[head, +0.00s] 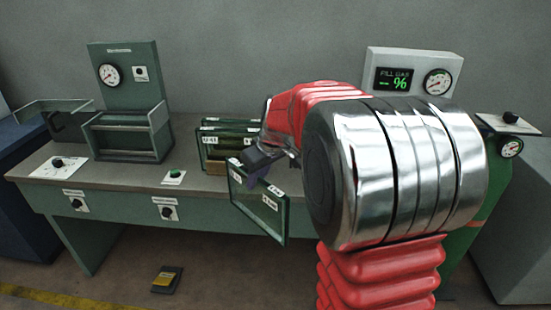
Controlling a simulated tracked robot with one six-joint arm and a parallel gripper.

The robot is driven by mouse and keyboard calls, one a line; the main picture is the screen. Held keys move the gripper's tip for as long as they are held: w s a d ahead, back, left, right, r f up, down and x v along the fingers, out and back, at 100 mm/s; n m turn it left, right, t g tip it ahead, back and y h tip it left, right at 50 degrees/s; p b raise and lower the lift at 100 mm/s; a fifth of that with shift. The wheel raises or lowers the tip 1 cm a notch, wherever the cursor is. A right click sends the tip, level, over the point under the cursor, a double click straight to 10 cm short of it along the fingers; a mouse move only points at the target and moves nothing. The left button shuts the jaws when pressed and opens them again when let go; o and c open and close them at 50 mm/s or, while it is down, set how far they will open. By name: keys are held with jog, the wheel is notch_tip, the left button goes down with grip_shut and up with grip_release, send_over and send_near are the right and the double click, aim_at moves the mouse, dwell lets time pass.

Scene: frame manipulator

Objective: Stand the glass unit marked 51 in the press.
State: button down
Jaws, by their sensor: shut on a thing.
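My gripper (258,163) is shut on the top edge of a glass unit (254,217), which hangs tilted in front of the bench's front edge. White labels are on this pane, but their print is too small to read, so I cannot tell whether it is marked 51. The green upright with a gauge (124,71) and an open frame (127,140) at its foot, on the left of the bench, looks like the press. The frame appears empty. My arm hides part of the bench on the right.
The bench (105,178) has small switch boxes and a green button (174,176). A foot pedal (167,279) is on the floor. A fill-gas display (395,79) stands behind my arm.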

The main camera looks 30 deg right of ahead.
jog(key=a+f+m+h, duration=0.1)
jog(key=a+f+m, duration=0.1)
jog(key=a+f, duration=1)
jog(key=shift+a+f+m, duration=0.3)
jog(key=shift+a, duration=0.8)
